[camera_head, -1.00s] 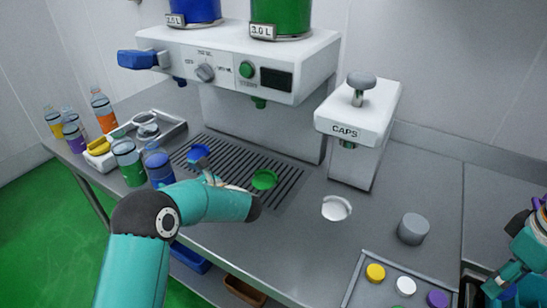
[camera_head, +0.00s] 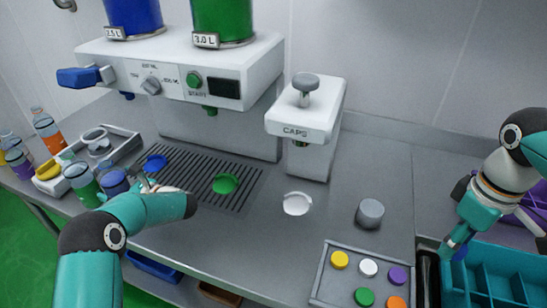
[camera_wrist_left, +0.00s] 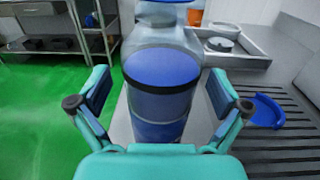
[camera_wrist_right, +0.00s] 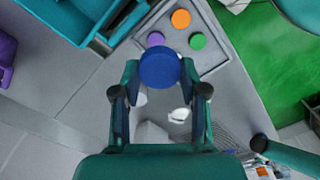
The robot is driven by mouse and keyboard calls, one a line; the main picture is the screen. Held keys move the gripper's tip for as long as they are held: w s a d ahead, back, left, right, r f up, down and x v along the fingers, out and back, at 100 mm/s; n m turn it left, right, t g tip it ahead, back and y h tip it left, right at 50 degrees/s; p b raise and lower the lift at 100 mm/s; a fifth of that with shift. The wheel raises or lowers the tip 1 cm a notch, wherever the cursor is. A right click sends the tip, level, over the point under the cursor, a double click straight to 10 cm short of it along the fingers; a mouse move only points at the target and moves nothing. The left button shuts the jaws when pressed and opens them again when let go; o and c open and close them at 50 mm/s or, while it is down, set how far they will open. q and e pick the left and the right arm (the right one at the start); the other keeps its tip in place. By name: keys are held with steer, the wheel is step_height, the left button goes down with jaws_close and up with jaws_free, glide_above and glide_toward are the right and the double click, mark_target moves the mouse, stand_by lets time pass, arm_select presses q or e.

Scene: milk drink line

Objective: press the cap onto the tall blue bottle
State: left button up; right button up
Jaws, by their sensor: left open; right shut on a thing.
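The blue bottle (camera_head: 113,182) stands at the left of the counter, beside the drip tray. In the left wrist view the bottle (camera_wrist_left: 160,85), with blue contents and a black band, stands upright between the two fingers of my left gripper (camera_wrist_left: 158,100). Gaps show on both sides, so the gripper is open. Its top is cut off by the frame. In the head view my forearm partly hides the left gripper (camera_head: 147,183). My right gripper (camera_wrist_right: 160,90) is shut on a round blue cap (camera_wrist_right: 160,68). In the head view it hangs over the counter's right end (camera_head: 457,240).
A tray (camera_head: 318,283) with several coloured caps lies at the front. A teal crate (camera_head: 500,270) is at right.

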arm_select(q)
steer(key=shift+w+a, duration=0.15)
steer(key=shift+a, duration=0.2)
arm_select(e)
steer(key=shift+r, duration=0.15)
arm_select(q)
steer(key=c, duration=1.8)
steer(key=shift+r, duration=0.2)
